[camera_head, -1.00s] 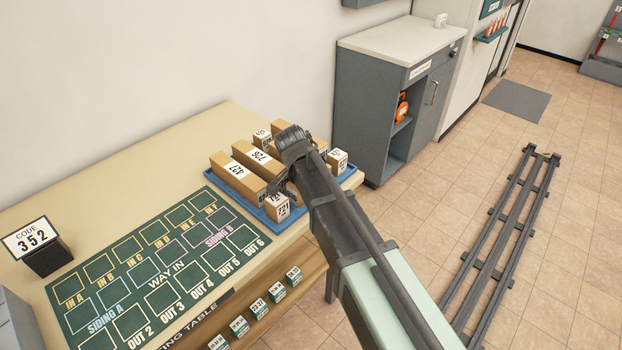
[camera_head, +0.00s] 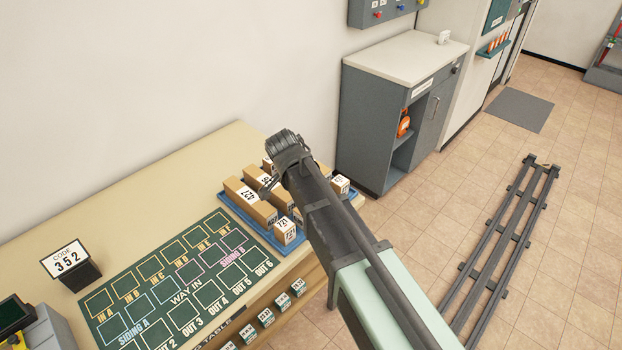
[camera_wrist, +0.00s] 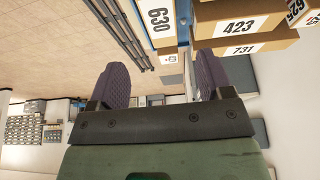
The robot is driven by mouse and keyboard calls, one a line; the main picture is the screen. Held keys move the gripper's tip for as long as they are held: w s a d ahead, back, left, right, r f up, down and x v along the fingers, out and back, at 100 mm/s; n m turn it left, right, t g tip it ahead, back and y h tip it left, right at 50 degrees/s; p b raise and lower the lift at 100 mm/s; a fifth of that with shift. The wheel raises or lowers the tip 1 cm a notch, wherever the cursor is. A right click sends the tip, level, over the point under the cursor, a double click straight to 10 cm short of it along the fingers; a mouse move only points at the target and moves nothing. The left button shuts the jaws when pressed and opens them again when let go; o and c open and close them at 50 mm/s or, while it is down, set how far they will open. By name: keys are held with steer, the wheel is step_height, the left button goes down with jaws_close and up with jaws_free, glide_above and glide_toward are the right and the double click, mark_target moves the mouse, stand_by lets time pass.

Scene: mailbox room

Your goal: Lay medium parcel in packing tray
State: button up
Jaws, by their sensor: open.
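Several brown cardboard parcels with white number labels stand close together in a blue tray (camera_head: 243,228) on the table. One long parcel is labelled 427 (camera_head: 246,198) and a small one 721 (camera_head: 286,231). I cannot tell which is the medium parcel, or whether this blue tray is the packing tray. My gripper (camera_wrist: 160,82) is open, with nothing between its fingers in the wrist view. Parcels labelled 423 (camera_wrist: 238,28) and 630 (camera_wrist: 159,20) show beyond the fingers there. In the head view my arm hides part of the tray and parcels, and the fingers are hard to make out.
A green siding mat (camera_head: 180,285) with marked squares lies on the table (camera_head: 165,190). Small labelled boxes (camera_head: 283,300) sit below the table's front edge. A grey cabinet (camera_head: 385,120) stands behind.

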steer(key=shift+r, duration=0.15)
steer(key=s+d+n+g+y, duration=0.1)
steer(key=s+d+n, duration=0.3)
steer(key=s+d, duration=0.4)
steer(key=s+d+f+n+g+y, duration=0.1)
steer(key=s+d+n, duration=0.3)
steer(key=s+d, duration=0.4)
steer(key=d+g+y, duration=0.1)
steer(key=d, duration=0.4)
steer(key=shift+d+f, duration=0.15)
steer(key=shift+d, duration=0.2)
steer(key=shift+s, duration=0.1)
